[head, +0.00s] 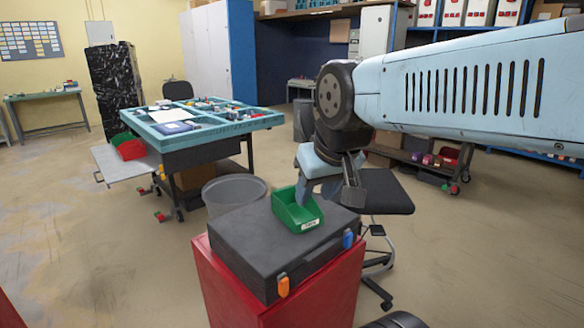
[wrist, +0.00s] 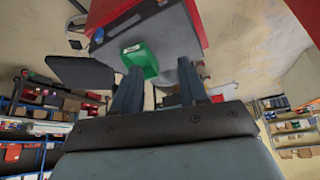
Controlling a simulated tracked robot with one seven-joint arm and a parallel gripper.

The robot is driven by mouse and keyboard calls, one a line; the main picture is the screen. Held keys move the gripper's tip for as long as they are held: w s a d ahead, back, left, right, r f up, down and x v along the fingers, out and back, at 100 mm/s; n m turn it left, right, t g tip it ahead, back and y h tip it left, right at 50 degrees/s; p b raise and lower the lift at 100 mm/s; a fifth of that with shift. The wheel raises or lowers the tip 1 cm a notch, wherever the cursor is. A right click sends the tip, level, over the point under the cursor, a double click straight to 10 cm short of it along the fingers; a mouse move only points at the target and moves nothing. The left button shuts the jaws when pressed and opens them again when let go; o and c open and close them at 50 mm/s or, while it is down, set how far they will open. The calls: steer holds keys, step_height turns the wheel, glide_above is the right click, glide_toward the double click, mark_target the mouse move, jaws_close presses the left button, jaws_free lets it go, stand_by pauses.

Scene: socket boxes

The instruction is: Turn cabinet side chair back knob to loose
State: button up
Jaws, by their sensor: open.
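A black office chair (head: 387,192) stands just right of the red cabinet (head: 280,290), partly behind my gripper. Its seat pad and a grey stem on a dark base show. I cannot make out its back or a back knob. A dark pad at the left of the wrist view (wrist: 82,72) looks like the same chair. My gripper (head: 326,198) is over the cabinet top, by the green bin (head: 298,211). In the wrist view its two fingers (wrist: 158,72) are apart with nothing between them that I can see held.
A black case (head: 258,247) with orange and blue latches lies on the cabinet and carries the bin. A grey waste bin (head: 233,190) stands behind it. A blue-topped workbench (head: 245,121) is at back left, with another chair (head: 178,90) behind it.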

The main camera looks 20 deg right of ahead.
steer(key=o, duration=0.3)
steer(key=shift+w+r, duration=0.2)
steer(key=shift+w, duration=0.2)
steer(key=shift+o, duration=1.4)
steer(key=w+a+r+m+t, duration=0.1)
steer(key=w+m, duration=0.3)
steer(key=w, duration=0.7)
steer(key=shift+a+r, duration=0.35)
steer(key=shift+r, duration=0.15)
steer(key=w+d+f+m+t, duration=0.2)
steer(key=w+m, duration=0.5)
steer(key=w, duration=0.9)
steer(key=w+d+f+m+t, duration=0.25)
steer(key=w+m, duration=0.35)
steer(key=w, duration=1.1)
steer(key=w+d+f+m+t+h, duration=0.2)
steer(key=w+d+f+m, duration=0.8)
steer(key=w, duration=0.3)
steer(key=w+d+f+m+g+h, duration=0.1)
steer(key=w+d+f+m+h, duration=0.2)
steer(key=d+f+m, duration=0.35)
steer(key=w+d+f+m+g+h, duration=0.1)
steer(key=w+d+f+m+h, duration=0.1)
steer(key=d+f+m, duration=0.5)
steer(key=shift+n+t, duration=0.25)
steer(key=shift+n, duration=0.5)
steer(key=x, duration=1.3)
steer(key=shift+w+a+f, duration=0.1)
steer(key=shift+w+f, duration=0.05)
steer(key=shift+f, duration=0.15)
